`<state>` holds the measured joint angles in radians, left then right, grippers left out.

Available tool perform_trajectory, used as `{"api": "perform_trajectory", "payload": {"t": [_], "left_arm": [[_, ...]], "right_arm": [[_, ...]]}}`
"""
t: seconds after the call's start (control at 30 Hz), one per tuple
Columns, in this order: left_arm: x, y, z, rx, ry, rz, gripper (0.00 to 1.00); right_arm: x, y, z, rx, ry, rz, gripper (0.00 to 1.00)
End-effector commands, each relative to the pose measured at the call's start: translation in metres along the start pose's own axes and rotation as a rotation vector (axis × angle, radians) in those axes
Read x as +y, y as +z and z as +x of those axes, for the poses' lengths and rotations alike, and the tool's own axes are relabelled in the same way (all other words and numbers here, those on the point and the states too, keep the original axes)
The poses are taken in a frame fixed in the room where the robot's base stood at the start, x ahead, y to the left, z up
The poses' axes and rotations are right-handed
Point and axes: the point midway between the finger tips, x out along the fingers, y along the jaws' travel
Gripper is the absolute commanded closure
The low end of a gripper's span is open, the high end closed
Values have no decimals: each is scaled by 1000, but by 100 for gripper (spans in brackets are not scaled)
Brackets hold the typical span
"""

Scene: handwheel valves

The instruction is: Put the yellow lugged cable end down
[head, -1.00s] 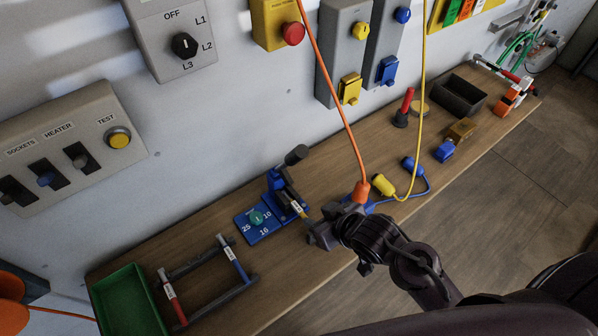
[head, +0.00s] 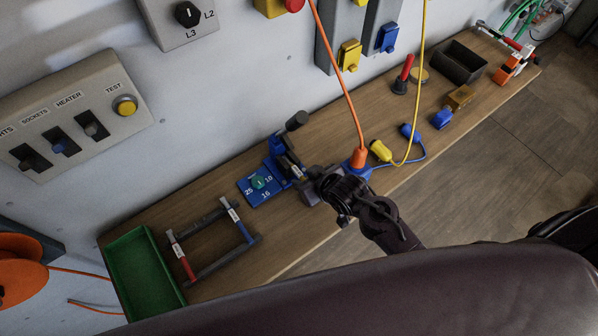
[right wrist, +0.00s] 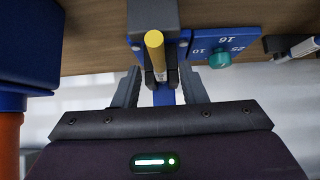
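The yellow lugged cable end (right wrist: 154,45) stands in the right wrist view, its round yellow end toward the camera and a pale label below. It lies at the blue crimping press (head: 280,160); in the head view only a small yellow-and-white part (head: 297,171) shows beside the press. My right gripper (right wrist: 160,88) has its fingers apart, one on each side of the cable end, with visible gaps. In the head view the right gripper (head: 308,188) is just right of the press. The lug itself is hidden. My left gripper is not in view.
A rack (head: 212,268) holds a red and a blue labelled cable end, left of the press. A green tray (head: 118,258) stands at the bench's left end. An orange plug with its cable (head: 357,158) stands close right of the gripper. A yellow connector (head: 380,151) lies beyond.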

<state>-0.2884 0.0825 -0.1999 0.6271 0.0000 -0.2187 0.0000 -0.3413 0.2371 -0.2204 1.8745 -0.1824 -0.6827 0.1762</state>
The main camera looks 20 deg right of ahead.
Motion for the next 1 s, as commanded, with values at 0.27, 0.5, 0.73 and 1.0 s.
{"api": "perform_trajectory", "payload": {"t": [0.27, 0.5, 0.73, 1.0], "left_arm": [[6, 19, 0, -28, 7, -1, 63], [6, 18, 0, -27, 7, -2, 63], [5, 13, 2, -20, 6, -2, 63], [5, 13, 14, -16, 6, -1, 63]], "right_arm": [[0, 0, 0, -1, 0, 0, 92], [0, 0, 0, -1, 0, 0, 100], [0, -1, -2, -1, 0, 0, 100], [1, -20, -19, 4, 0, 0, 100]]}}
